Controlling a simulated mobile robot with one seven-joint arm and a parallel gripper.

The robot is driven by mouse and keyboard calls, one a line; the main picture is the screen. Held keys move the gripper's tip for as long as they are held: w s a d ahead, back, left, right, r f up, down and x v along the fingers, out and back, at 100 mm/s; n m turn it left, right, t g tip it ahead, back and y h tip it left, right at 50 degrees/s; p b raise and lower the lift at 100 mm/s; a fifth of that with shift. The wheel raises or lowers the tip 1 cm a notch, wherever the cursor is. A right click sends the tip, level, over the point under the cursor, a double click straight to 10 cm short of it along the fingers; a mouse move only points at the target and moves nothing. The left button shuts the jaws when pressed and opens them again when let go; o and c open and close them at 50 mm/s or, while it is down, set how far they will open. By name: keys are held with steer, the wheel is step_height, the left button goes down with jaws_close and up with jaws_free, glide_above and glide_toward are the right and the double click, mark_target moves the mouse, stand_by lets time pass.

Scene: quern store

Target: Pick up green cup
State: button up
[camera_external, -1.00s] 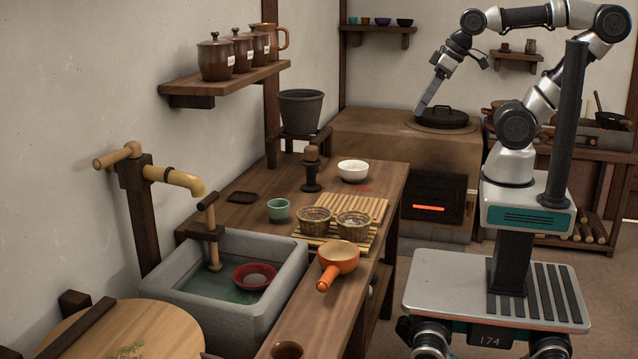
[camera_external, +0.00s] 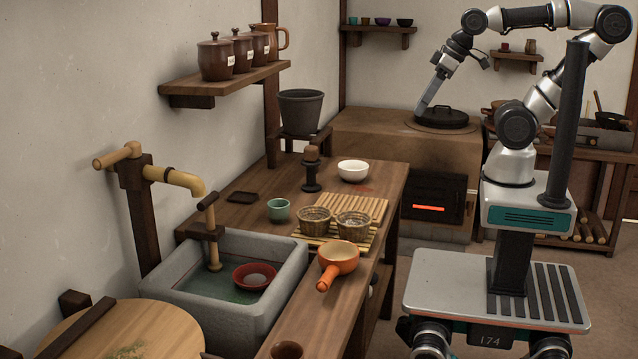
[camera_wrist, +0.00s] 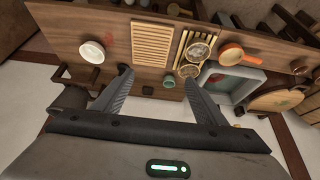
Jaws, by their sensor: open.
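The small green cup (camera_external: 278,210) stands upright on the wooden counter (camera_external: 240,201), behind the sink and left of two woven baskets. It also shows in the wrist view (camera_wrist: 169,82), between the fingertips in the picture but well beyond them. My gripper (camera_external: 424,106) is raised in the air, clear of the counter, and appears in front of the stove in the external view. In the wrist view my gripper (camera_wrist: 158,77) has its two fingers spread apart, with nothing between them.
Two baskets (camera_external: 314,221) sit on a slatted mat beside the cup. An orange pan (camera_external: 338,257) lies nearer the front edge. A dark candlestick-like stand (camera_external: 311,176) and white bowl (camera_external: 353,171) stand farther back. The stone sink (camera_external: 174,293) holds a red bowl (camera_external: 254,276).

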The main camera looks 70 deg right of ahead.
steer(key=shift+o, duration=0.2)
steer(key=n+g+b, duration=0.1)
steer(key=n+g, duration=0.3)
steer(key=n, duration=0.1)
glide_above(278, 204)
steer(key=s+a, duration=0.2)
step_height(278, 204, down, 26)
steer(key=shift+y, duration=0.4)
steer(key=shift+w+a+f+b, duration=0.1)
steer(key=shift+w+f+b, duration=0.05)
steer(key=shift+f, duration=0.9)
steer(key=shift+w+a+f+b, duration=0.1)
steer(key=shift+f+b, duration=0.05)
steer(key=shift+f, duration=0.85)
steer(key=shift+w+a+f+b, duration=0.1)
steer(key=shift+w+f+b, duration=0.05)
steer(key=shift+f, duration=0.9)
steer(key=c, duration=1.1)
steer(key=shift+r, duration=0.1)
steer(key=shift+c, duration=0.2)
